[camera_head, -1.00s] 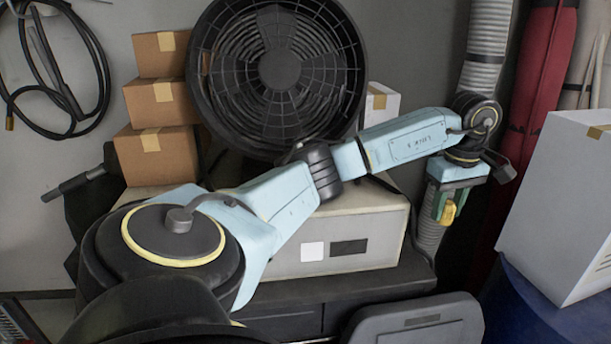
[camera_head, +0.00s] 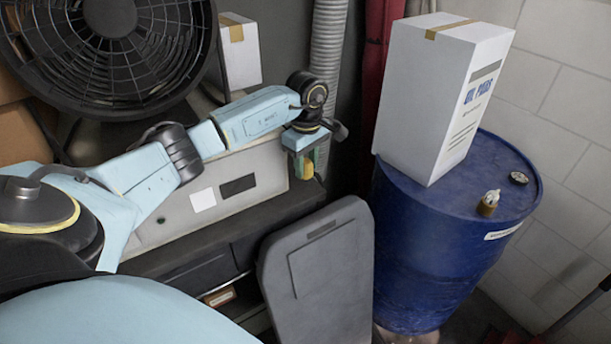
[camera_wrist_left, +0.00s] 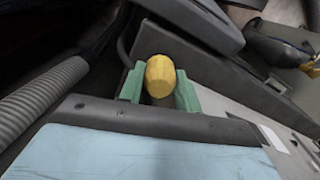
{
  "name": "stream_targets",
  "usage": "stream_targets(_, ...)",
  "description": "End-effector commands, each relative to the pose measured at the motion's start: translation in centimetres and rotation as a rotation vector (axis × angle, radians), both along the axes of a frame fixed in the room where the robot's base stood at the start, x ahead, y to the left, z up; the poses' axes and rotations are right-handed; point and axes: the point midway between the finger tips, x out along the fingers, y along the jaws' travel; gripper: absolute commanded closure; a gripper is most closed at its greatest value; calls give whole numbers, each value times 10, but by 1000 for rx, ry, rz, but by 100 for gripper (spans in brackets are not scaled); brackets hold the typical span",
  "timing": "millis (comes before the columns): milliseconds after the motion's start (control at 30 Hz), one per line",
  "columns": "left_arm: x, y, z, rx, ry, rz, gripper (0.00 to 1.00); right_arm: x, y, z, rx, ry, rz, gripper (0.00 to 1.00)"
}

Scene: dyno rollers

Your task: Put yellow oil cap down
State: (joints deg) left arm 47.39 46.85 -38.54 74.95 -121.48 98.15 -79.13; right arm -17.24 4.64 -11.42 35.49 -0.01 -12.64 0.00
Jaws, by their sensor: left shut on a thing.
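The yellow oil cap (camera_wrist_left: 160,76) sits between the green fingers of my left gripper (camera_wrist_left: 158,92) in the left wrist view. In the head view, my left gripper (camera_head: 306,164) hangs fingers-down in front of the grey hose, shut on the cap. Only a small yellow part of the cap (camera_head: 292,171) shows there. The cap is held in the air, apart from any surface that I can make out. My right gripper is not in view.
A blue drum (camera_head: 421,248) stands at the right, with a white box (camera_head: 425,100), a small brown-and-white item (camera_head: 488,203) and a dark round fitting (camera_head: 518,178) on top. A grey panel (camera_head: 320,275) stands left of the drum. A large fan (camera_head: 120,60) is at the upper left.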

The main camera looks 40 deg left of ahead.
Motion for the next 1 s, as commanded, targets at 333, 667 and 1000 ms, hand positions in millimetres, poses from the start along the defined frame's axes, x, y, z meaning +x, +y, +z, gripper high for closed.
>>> stream_targets(333,0,-1,-35,-2,2,1,94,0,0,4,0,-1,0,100)
stream_targets(667,0,0,-49,1,-1,0,94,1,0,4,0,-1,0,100)
stream_targets(1000,0,0,-52,0,-1,0,45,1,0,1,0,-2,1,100)
